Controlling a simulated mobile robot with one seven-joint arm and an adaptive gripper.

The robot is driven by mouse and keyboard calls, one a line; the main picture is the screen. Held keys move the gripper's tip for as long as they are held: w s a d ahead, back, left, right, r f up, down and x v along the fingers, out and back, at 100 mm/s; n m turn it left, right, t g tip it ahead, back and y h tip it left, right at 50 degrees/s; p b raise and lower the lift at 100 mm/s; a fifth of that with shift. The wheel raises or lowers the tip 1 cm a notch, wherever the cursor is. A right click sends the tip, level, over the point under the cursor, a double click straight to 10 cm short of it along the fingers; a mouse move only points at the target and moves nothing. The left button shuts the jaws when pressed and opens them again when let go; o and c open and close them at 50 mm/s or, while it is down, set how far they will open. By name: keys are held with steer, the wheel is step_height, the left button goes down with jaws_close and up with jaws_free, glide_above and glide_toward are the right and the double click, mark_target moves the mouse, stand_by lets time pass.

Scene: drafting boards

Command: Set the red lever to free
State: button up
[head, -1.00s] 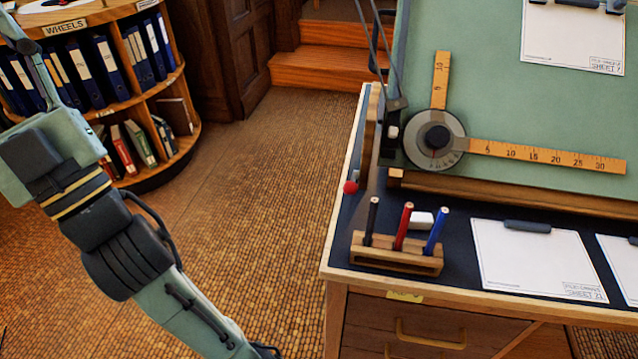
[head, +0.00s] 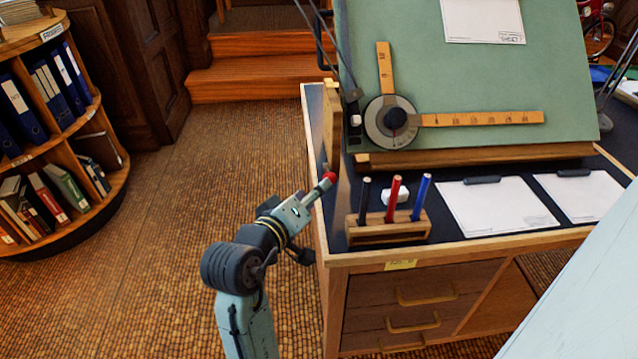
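The red lever's round red knob (head: 329,177) shows at the left edge of the desk, beside the tilted green drafting board (head: 470,85). My gripper (head: 317,191) reaches up from the lower left, its tip at or just in front of the knob. Whether it touches the knob, and whether its fingers are open or shut, I cannot tell at this size. The lever's shaft is mostly hidden, and no marking for free is readable.
A pen holder (head: 388,232) with black, red and blue pens stands close to the right of my gripper. A white eraser (head: 396,196) and clipboards lie on the desk. A curved bookshelf (head: 100,160) stands at the left, with open floor between.

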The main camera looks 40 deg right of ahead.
mark_target(329, 177)
steer(key=p+x, duration=0.1)
steer(key=x, duration=0.8)
steer(key=shift+w+r, duration=0.1)
jaws_close()
stand_by(0.4)
steer(key=shift+r, duration=0.1)
